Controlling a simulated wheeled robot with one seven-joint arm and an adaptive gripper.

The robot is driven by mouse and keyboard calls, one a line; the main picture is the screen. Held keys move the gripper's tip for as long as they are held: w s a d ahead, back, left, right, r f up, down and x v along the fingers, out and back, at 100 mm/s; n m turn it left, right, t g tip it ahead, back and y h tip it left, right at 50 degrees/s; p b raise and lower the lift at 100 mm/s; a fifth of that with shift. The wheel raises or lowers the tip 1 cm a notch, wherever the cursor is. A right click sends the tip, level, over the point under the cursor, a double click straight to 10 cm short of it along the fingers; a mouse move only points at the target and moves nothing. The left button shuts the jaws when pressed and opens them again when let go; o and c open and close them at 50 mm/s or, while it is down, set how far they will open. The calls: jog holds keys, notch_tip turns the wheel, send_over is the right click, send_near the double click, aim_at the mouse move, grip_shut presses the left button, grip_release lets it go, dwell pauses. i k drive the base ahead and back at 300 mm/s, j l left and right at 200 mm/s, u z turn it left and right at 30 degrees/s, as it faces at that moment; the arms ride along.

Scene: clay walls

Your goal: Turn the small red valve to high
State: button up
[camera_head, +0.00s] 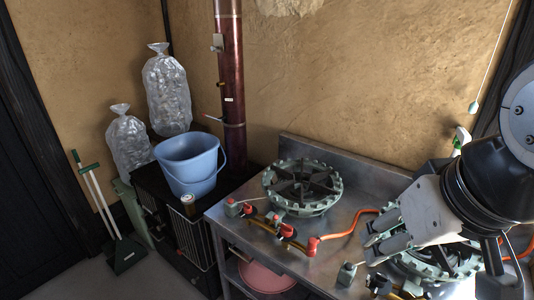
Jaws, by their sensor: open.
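Several small red valve parts sit along the front of the left green gas burner (303,187) on the steel counter. One red knob (231,202) is at the left end, a pair (287,230) is in the middle, and a red fitting (313,243) joins an orange hose. I cannot tell which is the small valve, nor its setting. My gripper (372,243) is open and empty, fingers pointing left. It appears over the right burner (440,262), partly hiding it, to the right of the red parts and apart from them.
The orange hose (350,228) crosses the counter between the burners. A raised steel backsplash (350,165) runs along the wall. A blue bucket (188,165) stands on a black cabinet at left. A dark red pipe (230,80) rises behind. Bare counter (335,260) lies left of my gripper.

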aim_at(248, 209)
jog(key=i+j, duration=0.1)
jog(key=j, duration=0.25)
jog(key=i+j+z, duration=0.1)
jog(key=j, duration=0.25)
jog(key=i+j, duration=0.15)
jog(key=j, duration=0.2)
jog(key=i+j+z, duration=0.1)
jog(key=j, duration=0.3)
